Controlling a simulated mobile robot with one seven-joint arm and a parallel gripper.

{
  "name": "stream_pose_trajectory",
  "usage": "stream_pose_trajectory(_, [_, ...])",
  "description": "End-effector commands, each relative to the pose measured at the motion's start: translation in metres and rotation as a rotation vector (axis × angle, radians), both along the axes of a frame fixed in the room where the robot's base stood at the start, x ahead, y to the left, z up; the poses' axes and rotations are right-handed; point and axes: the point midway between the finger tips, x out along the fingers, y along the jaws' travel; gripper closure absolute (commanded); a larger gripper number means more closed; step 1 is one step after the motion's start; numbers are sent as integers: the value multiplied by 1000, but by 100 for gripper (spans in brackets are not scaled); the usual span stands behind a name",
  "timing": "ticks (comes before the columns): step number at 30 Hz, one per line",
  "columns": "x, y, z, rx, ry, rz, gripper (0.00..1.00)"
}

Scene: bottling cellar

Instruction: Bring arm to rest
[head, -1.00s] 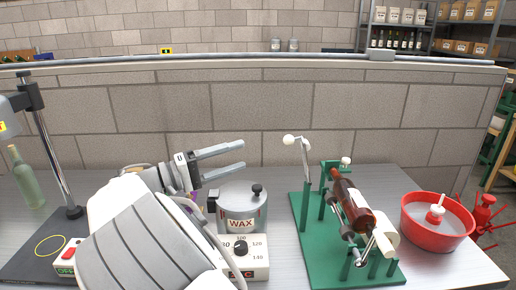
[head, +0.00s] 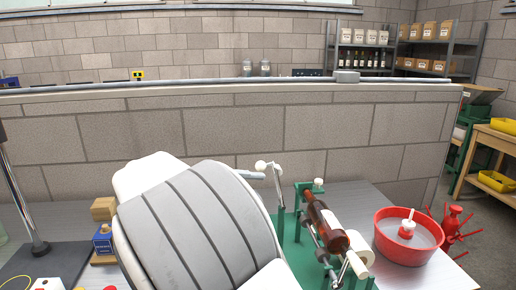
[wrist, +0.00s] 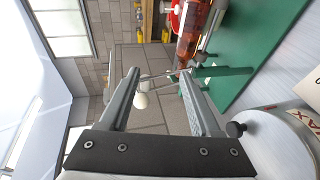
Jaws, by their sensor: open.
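My gripper (wrist: 158,75) is open, with nothing held. In the wrist view its two fingers point up the picture. A lever with a white ball (wrist: 141,100) shows between them; I cannot tell whether they touch it. In the head view my arm hides most of the gripper; only a grey finger end shows beside the lever (head: 277,190). My arm is raised in front of the bench, bent over its middle.
The green stand (head: 300,255) holds a brown bottle (head: 325,225) on its side. A red basin (head: 380,243) stands right of it. The wax pot (wrist: 275,145) is close to my gripper in the wrist view. A blue box (head: 103,241) stands left of my arm.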

Motion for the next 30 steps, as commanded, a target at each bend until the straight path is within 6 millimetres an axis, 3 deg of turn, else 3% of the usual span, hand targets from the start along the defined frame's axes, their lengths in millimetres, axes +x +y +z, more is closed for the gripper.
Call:
stream_pose_trajectory(1, [-2, -28, 6, 66, 45, -31, 36])
stream_pose_trajectory(3, [-9, -57, 5, 156, 104, -60, 36])
stream_pose_trajectory(9, [-43, -125, 3, 418, 227, -114, 36])
stream_pose_trajectory(12, [-66, -149, 4, 551, 258, -128, 36])
stream_pose_trajectory(21, [-140, -189, 11, 916, 245, -117, 36])
stream_pose_trajectory(30, [-209, -195, 19, 1190, 91, -63, 36])
